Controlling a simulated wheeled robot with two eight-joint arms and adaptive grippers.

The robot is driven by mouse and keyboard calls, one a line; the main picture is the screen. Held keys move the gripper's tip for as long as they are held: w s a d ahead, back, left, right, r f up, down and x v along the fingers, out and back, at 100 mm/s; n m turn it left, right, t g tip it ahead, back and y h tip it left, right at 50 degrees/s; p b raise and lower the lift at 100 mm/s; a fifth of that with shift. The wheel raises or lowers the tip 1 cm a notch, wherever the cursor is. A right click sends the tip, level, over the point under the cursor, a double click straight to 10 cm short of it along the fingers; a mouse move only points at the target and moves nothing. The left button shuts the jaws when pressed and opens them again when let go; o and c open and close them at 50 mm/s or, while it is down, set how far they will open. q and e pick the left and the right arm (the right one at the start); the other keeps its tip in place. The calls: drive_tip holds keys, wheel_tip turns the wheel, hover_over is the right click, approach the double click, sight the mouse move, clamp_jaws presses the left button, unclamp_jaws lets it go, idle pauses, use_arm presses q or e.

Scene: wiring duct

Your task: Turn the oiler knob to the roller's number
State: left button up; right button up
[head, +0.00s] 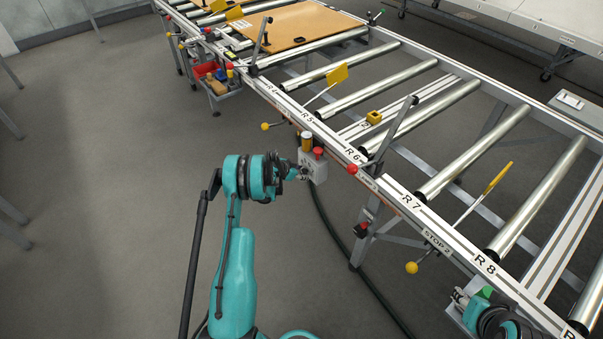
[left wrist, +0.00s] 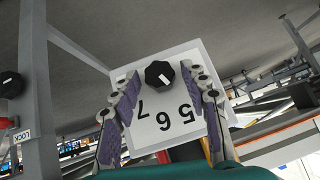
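The oiler is a pale box (head: 317,170) on the near side of the conveyor rail, with an amber cup (head: 307,140) and a red cap on top. In the left wrist view its white face carries a black knob (left wrist: 159,75) with a white pointer mark. The numbers 7, 6 and 5 show upside down below the knob; the exact pointer setting is hard to read. My left gripper (left wrist: 165,82) is open, its purple-padded fingers on either side of the knob, with gaps visible. My right gripper (head: 463,297) is partly seen at the lower right; its fingers are unclear.
The conveyor rail (head: 406,202) carries labels R 5, R 6, R 7, R 8 and STOP 2. Yellow-knobbed levers (head: 411,267) stick out from it. A dark hose (head: 350,262) runs down to the floor. Another black knob (left wrist: 12,84) stands above a LOCK label.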

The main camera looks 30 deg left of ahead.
use_arm(q)
clamp_jaws()
drive_tip(key=shift+y, duration=0.3)
drive_tip(key=shift+s+d+f+m+t+y, duration=0.1)
drive_tip(key=shift+d+m+t+y, duration=0.05)
drive_tip(key=shift+m+t+y, duration=0.35)
drive_tip(key=shift+d+m+t+y, duration=0.15)
drive_tip(key=shift+m+t+y, duration=0.15)
drive_tip(key=shift+m+y, duration=0.3)
drive_tip(key=shift+s+d+f+m+t+y, duration=0.1)
drive_tip(key=shift+m+t+y, duration=0.35)
drive_tip(key=shift+y, duration=0.25)
drive_tip(key=shift+f+m+t+y, duration=0.1)
drive_tip(key=shift+m+t+y, duration=0.35)
drive_tip(key=shift+y, duration=0.25)
drive_tip(key=shift+o, duration=1.8)
unclamp_jaws()
